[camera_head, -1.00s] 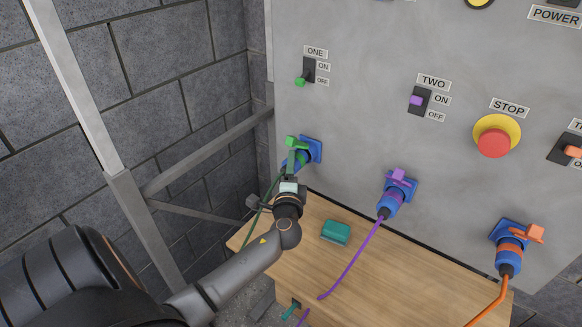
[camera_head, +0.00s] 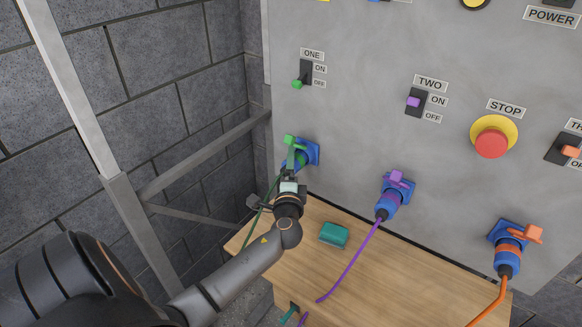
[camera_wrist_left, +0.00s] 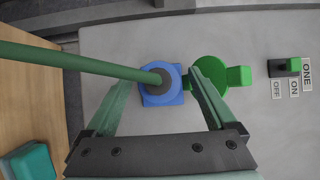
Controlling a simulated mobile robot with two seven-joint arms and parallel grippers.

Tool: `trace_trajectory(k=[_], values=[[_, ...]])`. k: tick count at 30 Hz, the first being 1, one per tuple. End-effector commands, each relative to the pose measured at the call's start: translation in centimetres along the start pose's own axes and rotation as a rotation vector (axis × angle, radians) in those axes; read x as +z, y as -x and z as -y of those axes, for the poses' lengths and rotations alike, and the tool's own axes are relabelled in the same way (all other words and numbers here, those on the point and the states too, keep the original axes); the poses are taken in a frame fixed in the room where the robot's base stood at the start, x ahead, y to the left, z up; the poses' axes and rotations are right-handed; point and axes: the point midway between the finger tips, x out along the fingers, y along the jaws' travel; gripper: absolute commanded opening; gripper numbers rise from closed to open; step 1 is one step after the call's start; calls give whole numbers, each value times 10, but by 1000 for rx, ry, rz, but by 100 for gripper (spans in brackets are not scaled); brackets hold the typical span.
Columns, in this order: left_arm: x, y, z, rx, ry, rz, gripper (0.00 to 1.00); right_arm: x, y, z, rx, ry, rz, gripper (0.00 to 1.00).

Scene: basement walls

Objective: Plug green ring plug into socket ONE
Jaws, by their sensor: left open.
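The green ring plug (camera_wrist_left: 154,98) has a blue body and a grey end, with a thick green cable (camera_wrist_left: 80,62) leading from it. In the left wrist view it appears end-on in front of the blue socket ONE (camera_head: 313,150); its green ring is hidden, and I cannot tell its depth in the socket. The socket's green lid (camera_wrist_left: 208,74) is swung open beside it and also shows in the head view (camera_head: 290,140). My left gripper (camera_wrist_left: 162,80) is open, its fingers on either side of the plug. My right gripper is out of view.
The green-knobbed switch ONE (camera_head: 301,80) is above the socket. A purple plug (camera_head: 388,200) and an orange plug (camera_head: 508,258) sit at sockets to the right. A teal block (camera_head: 334,235) lies on the wooden table (camera_head: 400,275). A metal frame (camera_head: 80,90) stands at left.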

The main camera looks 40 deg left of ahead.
Motion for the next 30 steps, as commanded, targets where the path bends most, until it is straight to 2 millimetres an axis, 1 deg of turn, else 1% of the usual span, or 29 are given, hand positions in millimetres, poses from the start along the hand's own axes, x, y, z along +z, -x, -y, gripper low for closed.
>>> trace_trajectory(k=[7,11,12,18,21,25,27,30], values=[[0,1,-1,1,0,0,90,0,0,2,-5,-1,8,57],[0,24,-2,4,0,-2,90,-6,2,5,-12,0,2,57],[0,33,-2,5,2,-2,90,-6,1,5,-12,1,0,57],[0,79,-2,4,2,0,90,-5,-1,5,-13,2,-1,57],[0,98,-2,3,1,-1,90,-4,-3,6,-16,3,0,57],[0,115,-2,2,0,0,90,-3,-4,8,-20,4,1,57],[0,121,-1,2,1,0,90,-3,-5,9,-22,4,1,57],[0,125,0,0,0,0,90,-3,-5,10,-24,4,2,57]])
